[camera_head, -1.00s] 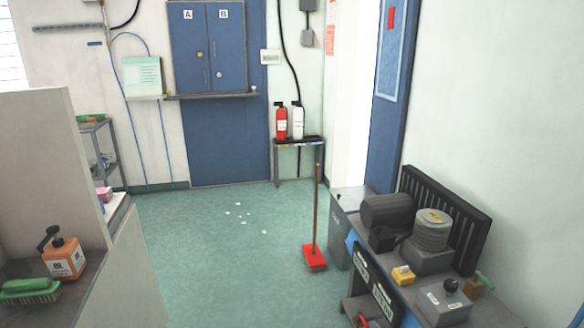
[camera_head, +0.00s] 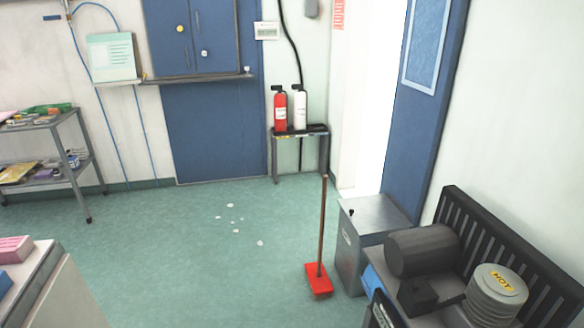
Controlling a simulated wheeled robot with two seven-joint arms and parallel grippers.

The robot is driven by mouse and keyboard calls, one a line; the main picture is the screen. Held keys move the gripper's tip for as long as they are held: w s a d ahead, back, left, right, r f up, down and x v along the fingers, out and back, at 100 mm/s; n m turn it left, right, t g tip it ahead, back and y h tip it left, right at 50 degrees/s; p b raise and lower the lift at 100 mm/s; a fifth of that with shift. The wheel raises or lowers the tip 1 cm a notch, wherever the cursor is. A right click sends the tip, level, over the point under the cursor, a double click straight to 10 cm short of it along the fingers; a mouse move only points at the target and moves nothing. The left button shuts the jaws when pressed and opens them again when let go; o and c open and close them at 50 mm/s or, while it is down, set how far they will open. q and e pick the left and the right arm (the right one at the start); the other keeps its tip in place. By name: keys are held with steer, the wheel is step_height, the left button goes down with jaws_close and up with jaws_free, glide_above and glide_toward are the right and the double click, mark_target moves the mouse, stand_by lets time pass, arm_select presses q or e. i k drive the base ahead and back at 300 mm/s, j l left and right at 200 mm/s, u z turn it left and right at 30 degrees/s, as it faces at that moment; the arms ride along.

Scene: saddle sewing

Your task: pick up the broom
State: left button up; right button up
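The broom (camera_head: 321,232) stands upright on the green floor in the head view, right of centre. It has a thin brown handle and a red head (camera_head: 319,280) resting on the floor. It stands just left of a grey metal bin. Neither of my grippers is in view.
The grey bin (camera_head: 350,262) and a bench with a dark motor (camera_head: 422,250) and a stack marked HOT (camera_head: 497,290) line the right. White scraps (camera_head: 236,232) lie on open floor. A shelf cart (camera_head: 75,185) and a counter (camera_head: 38,275) are at left. Fire extinguishers (camera_head: 280,108) stand behind.

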mark_target(320, 287)
steer(key=i+u, duration=0.25)
steer(key=i, duration=0.95)
steer(key=i+z, duration=0.75)
steer(key=i+j+z, duration=0.1)
steer(key=i+z, duration=0.35)
steer(key=i+j+z, duration=0.25)
steer(key=z, duration=0.2)
steer(key=i, duration=0.1)
